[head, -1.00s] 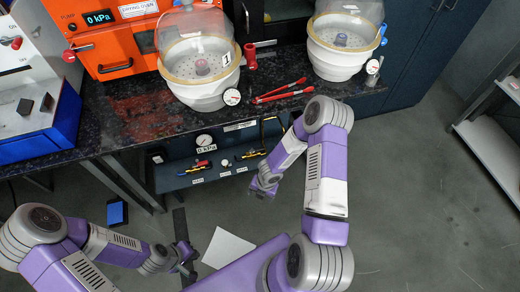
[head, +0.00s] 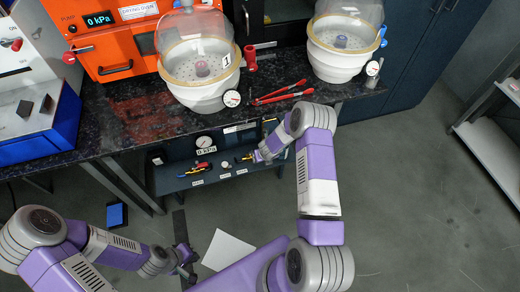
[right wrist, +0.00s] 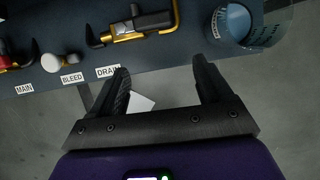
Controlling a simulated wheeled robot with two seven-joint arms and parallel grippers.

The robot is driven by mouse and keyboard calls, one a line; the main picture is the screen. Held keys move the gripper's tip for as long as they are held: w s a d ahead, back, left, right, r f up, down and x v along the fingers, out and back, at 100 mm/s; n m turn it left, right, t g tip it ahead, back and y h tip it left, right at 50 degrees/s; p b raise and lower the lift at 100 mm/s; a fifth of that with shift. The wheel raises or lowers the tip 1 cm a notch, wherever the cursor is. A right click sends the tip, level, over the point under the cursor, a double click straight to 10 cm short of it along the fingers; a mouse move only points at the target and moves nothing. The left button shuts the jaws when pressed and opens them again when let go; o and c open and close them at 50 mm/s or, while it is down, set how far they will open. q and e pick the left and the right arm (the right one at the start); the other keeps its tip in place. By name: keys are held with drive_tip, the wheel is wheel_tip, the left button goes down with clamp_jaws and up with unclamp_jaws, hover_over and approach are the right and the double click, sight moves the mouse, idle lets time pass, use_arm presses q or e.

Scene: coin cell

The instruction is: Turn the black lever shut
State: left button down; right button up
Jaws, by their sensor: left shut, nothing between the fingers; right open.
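The black lever (right wrist: 95,36) belongs to the brass-coloured valve (right wrist: 135,28) above the DRAIN label in the right wrist view. In the head view that valve (head: 243,158) sits at the right of the shelf's row, partly covered by my right gripper (head: 262,155). In the right wrist view my right gripper (right wrist: 163,75) is open with nothing between its fingers. The valve lies beyond the fingertips, to the upper left, apart from them. My left gripper (head: 188,268) is shut and empty, low over the floor.
A red-handled valve (head: 201,167) marked MAIN and a BLEED knob (right wrist: 52,62) lie left of the drain valve. A cup with blue inside (right wrist: 232,22) stands to the right. The dark benchtop (head: 130,115) overhangs the shelf. A gauge (head: 203,142) is behind.

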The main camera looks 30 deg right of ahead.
drive_tip(key=shift+w+d+f, duration=0.2)
drive_tip(key=shift+w+f, duration=0.25)
drive_tip(key=shift+w, duration=0.5)
drive_tip(key=shift+w+d+f, duration=0.25)
drive_tip(key=shift+w+f, duration=0.2)
drive_tip(key=shift+w, duration=0.5)
drive_tip(key=shift+w+d+f, duration=0.2)
drive_tip(key=shift+w+f, duration=0.25)
drive_tip(key=shift+w, duration=0.5)
drive_tip(key=c, duration=1)
drive_tip(key=shift+c, duration=0.2)
